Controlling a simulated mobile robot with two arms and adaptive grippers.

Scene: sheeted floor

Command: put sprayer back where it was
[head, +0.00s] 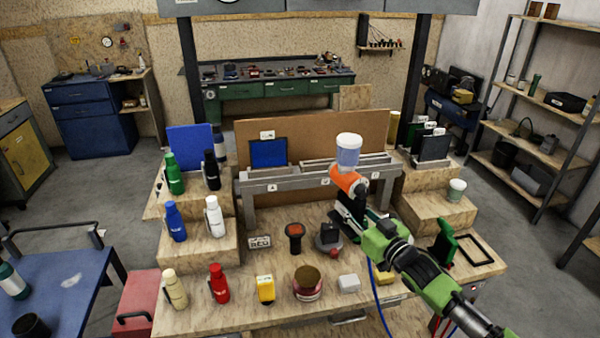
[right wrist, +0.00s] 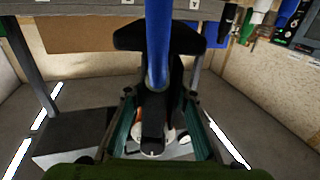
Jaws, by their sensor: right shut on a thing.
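The sprayer (head: 348,181) has an orange and black body and a white-and-blue cup on top. It is upright, in front of the right part of the grey metal rack (head: 290,186) with lettered labels. My right gripper (head: 352,217) is shut on the sprayer's black handle, above the wooden bench. In the right wrist view the sprayer (right wrist: 153,130) stands between the fingers, with a blue hose (right wrist: 157,45) across it. The hose also hangs below the gripper in the head view. Whether the sprayer touches the rack cannot be told. My left gripper is not in view.
Several bottles stand on the left wooden steps (head: 205,245). A yellow box (head: 265,289), a round tin (head: 307,283) and a white block (head: 349,284) lie along the bench front. A white cup (head: 456,189) stands on the right steps. A brown board (head: 330,135) rises behind the rack.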

